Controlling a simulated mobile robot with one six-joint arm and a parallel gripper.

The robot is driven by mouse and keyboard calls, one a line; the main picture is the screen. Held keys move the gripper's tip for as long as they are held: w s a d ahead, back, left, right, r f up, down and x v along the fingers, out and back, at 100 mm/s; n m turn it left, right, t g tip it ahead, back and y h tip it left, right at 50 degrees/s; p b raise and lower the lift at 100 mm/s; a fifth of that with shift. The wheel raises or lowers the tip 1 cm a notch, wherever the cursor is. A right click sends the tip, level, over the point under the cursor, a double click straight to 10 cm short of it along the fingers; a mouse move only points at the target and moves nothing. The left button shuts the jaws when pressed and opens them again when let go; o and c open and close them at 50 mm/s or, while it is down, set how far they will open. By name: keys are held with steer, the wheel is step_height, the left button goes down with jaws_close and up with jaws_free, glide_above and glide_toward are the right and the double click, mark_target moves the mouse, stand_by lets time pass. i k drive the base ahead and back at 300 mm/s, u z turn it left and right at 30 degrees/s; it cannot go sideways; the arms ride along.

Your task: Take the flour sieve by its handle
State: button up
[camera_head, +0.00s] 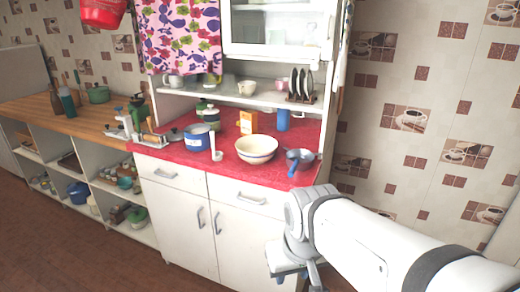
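What looks like the flour sieve (299,156) is a small dark grey round bowl with a blue handle (293,170). It rests on the red oilcloth near the counter's right front corner, and the handle points toward the front edge. My arm comes in from the lower right. My gripper (290,272) hangs low in front of the cabinet doors, below the counter top and apart from the sieve. Its fingers are small and partly cut off by the lower picture edge, so I cannot tell their opening.
A cream bowl (257,149) stands just left of the sieve. A blue cup (283,120) and an orange box (247,122) are behind. A blue pot (197,137) and a white ladle-like utensil (215,147) are further left. A shelf (225,95) overhangs the red counter (240,174).

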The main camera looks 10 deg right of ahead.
mark_target(297, 165)
steer(key=i, duration=0.85)
steer(key=z, duration=0.05)
